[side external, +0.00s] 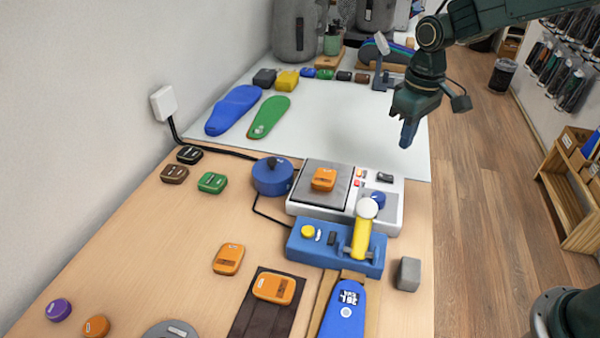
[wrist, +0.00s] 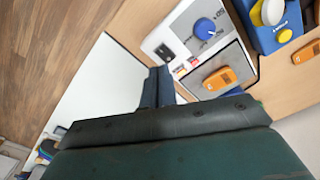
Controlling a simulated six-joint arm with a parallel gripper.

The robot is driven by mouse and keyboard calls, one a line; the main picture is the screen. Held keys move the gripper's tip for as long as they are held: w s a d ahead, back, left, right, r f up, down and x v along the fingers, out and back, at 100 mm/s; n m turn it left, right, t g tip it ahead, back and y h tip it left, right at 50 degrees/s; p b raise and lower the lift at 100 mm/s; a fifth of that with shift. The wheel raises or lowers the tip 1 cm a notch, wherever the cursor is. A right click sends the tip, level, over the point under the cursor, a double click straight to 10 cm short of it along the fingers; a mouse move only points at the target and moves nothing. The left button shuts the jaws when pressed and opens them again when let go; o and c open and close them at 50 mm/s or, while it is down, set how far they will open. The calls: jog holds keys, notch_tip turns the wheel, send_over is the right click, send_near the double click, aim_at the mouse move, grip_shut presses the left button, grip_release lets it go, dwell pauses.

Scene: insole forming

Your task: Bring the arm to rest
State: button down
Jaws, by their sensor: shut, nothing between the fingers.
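My gripper (side external: 408,134) hangs from my dark green arm at the upper right in the side view, above the right part of the white mat. Its blue fingers point down, are shut and hold nothing. In the wrist view the shut fingers (wrist: 158,88) show at the middle, beyond the dark gripper body. The gripper is apart from the white machine (side external: 300,208), which stands below and nearer the camera. An orange block (side external: 323,179) rests on that machine's grey plate; it also shows in the wrist view (wrist: 219,79).
A blue lever box (side external: 335,248) with a yellow handle (side external: 361,238) stands in front of the machine. Blue (side external: 233,110) and green (side external: 268,117) insoles lie on the white mat (side external: 345,120). A grey block (side external: 407,274) sits at the table's right edge. Room around my gripper is free.

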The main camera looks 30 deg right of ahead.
jog(key=s+d+r+m+t, duration=0.1)
jog(key=s+d+r+t, duration=0.1)
jog(key=s+r, duration=0.8)
jog(key=s+d+m+t, duration=0.1)
jog(key=s+t, duration=0.2)
jog(key=s, duration=1.2)
jog(key=shift+d+r+m, duration=0.25)
jog(key=shift+r+m, duration=0.05)
jog(key=shift+m, duration=0.1)
